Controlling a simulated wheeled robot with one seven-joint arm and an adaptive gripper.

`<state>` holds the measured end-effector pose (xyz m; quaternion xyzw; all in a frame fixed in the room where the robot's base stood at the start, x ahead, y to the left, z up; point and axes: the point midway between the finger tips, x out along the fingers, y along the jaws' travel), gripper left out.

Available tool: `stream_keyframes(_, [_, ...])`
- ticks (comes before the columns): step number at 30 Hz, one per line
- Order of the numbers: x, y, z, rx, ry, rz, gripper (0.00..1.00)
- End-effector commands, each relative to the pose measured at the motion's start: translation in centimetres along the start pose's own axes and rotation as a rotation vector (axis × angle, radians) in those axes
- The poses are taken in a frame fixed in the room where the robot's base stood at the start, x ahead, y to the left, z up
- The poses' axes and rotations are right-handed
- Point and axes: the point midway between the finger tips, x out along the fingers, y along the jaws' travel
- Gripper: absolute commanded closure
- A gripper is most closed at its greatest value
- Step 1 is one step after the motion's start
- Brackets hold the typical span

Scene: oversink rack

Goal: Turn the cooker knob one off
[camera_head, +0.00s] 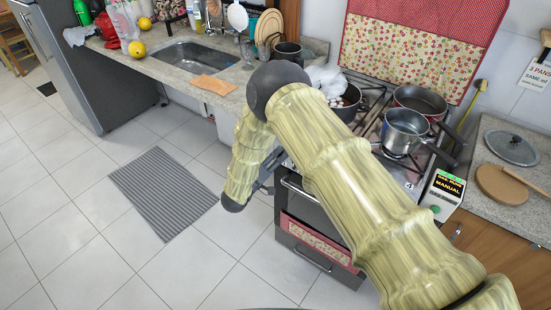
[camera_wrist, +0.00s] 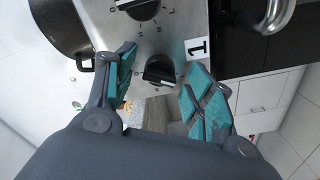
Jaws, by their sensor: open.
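The cooker's knob one (camera_wrist: 160,71) is black with a white mark and sits on the steel panel (camera_wrist: 185,35) beside a label "1" (camera_wrist: 198,48). My gripper (camera_wrist: 161,64) is open, with a teal-padded finger on either side of this knob in the wrist view. A gap shows between the knob and each finger, and I cannot tell the depth between them. In the head view the cooker (camera_head: 320,215) stands behind my arm, which hides knob one.
Pans (camera_head: 405,128) stand on the hob. A timer-like box (camera_head: 442,193) is on the right counter. The tiled floor left of the cooker is clear apart from a grey mat (camera_head: 163,190).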

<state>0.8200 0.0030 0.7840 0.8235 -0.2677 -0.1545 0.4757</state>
Motion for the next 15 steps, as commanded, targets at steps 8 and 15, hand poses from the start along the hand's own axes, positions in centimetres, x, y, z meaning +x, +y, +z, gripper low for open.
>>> stream_keyframes(8, [0.05,-0.03,0.01,0.0,0.0,0.0,0.5])
stream_keyframes(15, [0.04,-0.03,0.02,0.0,0.0,-0.001,0.92])
